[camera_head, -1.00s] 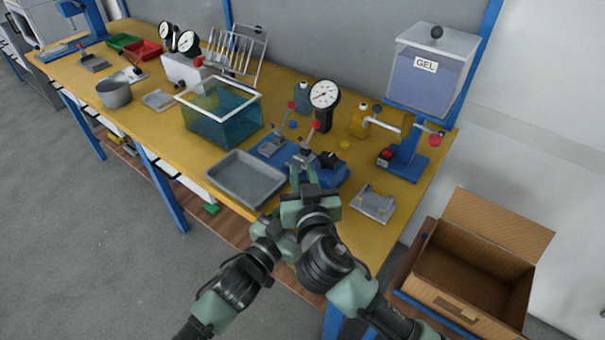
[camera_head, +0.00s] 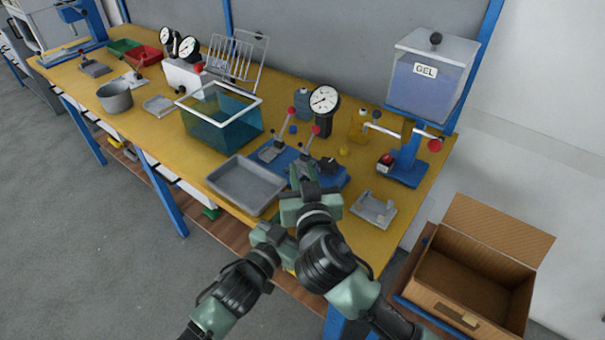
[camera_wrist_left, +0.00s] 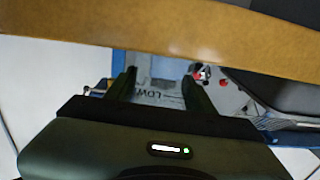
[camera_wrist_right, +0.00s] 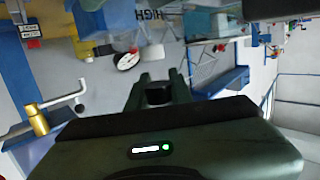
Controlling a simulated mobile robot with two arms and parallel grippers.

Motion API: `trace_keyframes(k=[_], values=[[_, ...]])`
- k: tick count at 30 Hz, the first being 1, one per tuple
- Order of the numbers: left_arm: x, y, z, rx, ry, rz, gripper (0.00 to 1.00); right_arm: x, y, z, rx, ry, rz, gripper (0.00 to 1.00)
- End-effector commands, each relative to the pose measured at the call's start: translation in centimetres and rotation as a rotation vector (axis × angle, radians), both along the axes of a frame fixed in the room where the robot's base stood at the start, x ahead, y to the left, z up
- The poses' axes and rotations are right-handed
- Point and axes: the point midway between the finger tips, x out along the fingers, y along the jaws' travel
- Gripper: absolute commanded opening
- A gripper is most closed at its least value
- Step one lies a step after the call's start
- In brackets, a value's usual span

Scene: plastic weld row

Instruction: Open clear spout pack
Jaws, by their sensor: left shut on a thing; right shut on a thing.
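I cannot make out the clear spout pack for certain. My right gripper (camera_head: 303,172) is over the front of the bench, beside the blue clamp fixture (camera_head: 285,158). In the right wrist view its fingers (camera_wrist_right: 160,82) are close together around a small dark block (camera_wrist_right: 159,96). My left gripper (camera_head: 266,230) is lower and to the left, at the bench's front edge. In the left wrist view its fingers (camera_wrist_left: 158,88) stand on either side of a pale sheet-like surface (camera_wrist_left: 150,97) with partly readable lettering. What it holds is unclear. My right arm hides part of the fixture.
A grey tray (camera_head: 232,186) lies left of my right gripper. A small metal fixture (camera_head: 373,210) is to its right. A dial gauge (camera_head: 324,100) stands behind. The gel dispenser (camera_head: 430,75) is at the bench's right end. An open cardboard box (camera_head: 470,285) stands on the right.

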Motion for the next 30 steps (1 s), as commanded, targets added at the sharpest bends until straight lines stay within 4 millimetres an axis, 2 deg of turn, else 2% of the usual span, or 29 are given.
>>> trace_keyframes(k=[5,15,23,24,26,30], values=[[0.0,0.0,0.0,-0.001,-0.001,0.000,0.00,0.0,0.0,0.1,0.000,-0.001,0.000,0.00],[0.0,0.0,0.0,-0.001,-0.001,0.000,0.00,0.0,0.0,3.8,0.002,-0.002,0.000,0.00],[0.0,0.0,0.0,-0.001,-0.001,0.000,0.00,0.0,0.0,4.0,0.000,0.000,0.000,0.00],[0.0,0.0,0.0,-0.001,-0.001,0.000,0.62,0.0,0.0,4.0,0.000,0.000,0.000,0.00],[0.0,0.0,0.0,-0.001,-0.001,0.000,0.79,0.0,0.0,4.0,0.000,0.000,0.000,0.00],[0.0,0.0,0.0,0.000,0.000,0.000,0.79,0.0,0.0,4.0,-0.001,0.000,0.000,0.00]])
